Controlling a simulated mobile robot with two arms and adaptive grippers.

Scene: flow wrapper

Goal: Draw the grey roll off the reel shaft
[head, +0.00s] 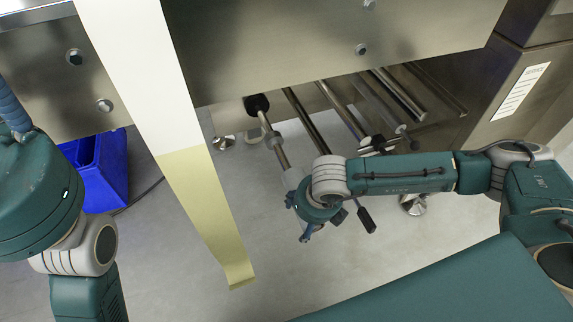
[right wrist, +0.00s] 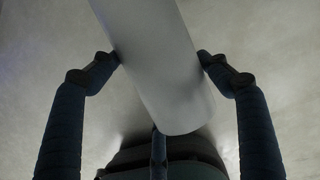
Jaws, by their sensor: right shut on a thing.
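The grey roll (right wrist: 165,80) is a smooth pale cylinder in the right wrist view. In the head view a short light part of it (head: 292,179) shows at the near end of the reel shaft (head: 281,154), partly hidden by my right gripper (head: 312,215). In the right wrist view the right gripper (right wrist: 159,58) has a finger against each side of the roll. Whether the roll is still around the shaft cannot be told. My left arm is at the left edge of the head view; a blue ribbed part (head: 12,108) shows, its fingertips out of frame.
A steel machine panel (head: 300,45) overhangs the shaft, with several bare steel rods (head: 345,110) to its right. A white and yellow strip (head: 205,190) hangs left of it. A blue bin (head: 105,170) stands behind. Clear grey floor (head: 185,270) lies in front.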

